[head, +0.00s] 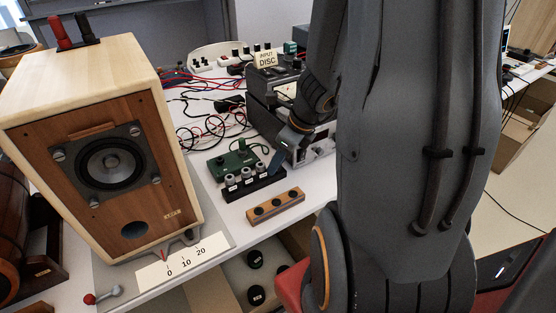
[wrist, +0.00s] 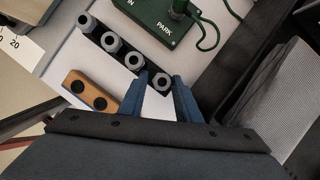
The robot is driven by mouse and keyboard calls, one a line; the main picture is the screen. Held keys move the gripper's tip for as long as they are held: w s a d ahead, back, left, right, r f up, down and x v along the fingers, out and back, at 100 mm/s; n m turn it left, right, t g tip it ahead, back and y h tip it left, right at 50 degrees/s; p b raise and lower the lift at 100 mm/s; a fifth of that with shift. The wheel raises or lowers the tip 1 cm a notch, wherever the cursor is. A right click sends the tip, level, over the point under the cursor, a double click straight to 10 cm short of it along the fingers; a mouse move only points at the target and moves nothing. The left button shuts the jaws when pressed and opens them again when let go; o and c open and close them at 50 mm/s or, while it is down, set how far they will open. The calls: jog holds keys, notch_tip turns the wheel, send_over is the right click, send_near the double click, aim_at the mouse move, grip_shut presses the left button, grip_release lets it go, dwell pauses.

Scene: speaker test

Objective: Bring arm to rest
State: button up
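My gripper (wrist: 161,84) shows two blue fingers in the wrist view, spread apart. The rightmost grey plug (wrist: 162,81) of a black rack (wrist: 100,39) appears between the fingertips, with a gap showing around it. I cannot tell how far above the rack the tips are. In the head view my gripper (head: 277,163) is partly hidden by my wrist. Its blue tip shows at the right end of the black rack (head: 262,190). My dark grey arm fills the right middle of the head view, bent down towards the table.
A wooden speaker (head: 175,190) stands left on the white table. A green box (head: 232,163) marked PARK with a cable is behind the rack. A wooden block with black holes (head: 275,207) lies in front. Grey equipment (head: 262,105) stands close behind my wrist. Loose cables (head: 200,125) lie behind.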

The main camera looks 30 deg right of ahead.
jog(key=shift+w+d+r, duration=0.1)
jog(key=shift+d+r, duration=0.05)
jog(key=shift+w+r+p, duration=0.1)
jog(key=shift+r+p, duration=1.6)
jog(key=shift+p, duration=0.15)
jog(key=shift+r+p, duration=1.95)
jog(key=shift+p, duration=0.2)
jog(key=s+a+r+n+g+h, duration=0.1)
jog(key=s+a+n, duration=0.3)
jog(key=n, duration=1.1)
jog(key=s+a+r+n+g+h, duration=0.1)
jog(key=s+a+r+n, duration=0.3)
jog(key=a+n, duration=0.4)
jog(key=s+n+g, duration=0.1)
jog(key=n, duration=0.6)
jog(key=shift+a+r, duration=0.15)
jog(key=shift+a, duration=0.05)
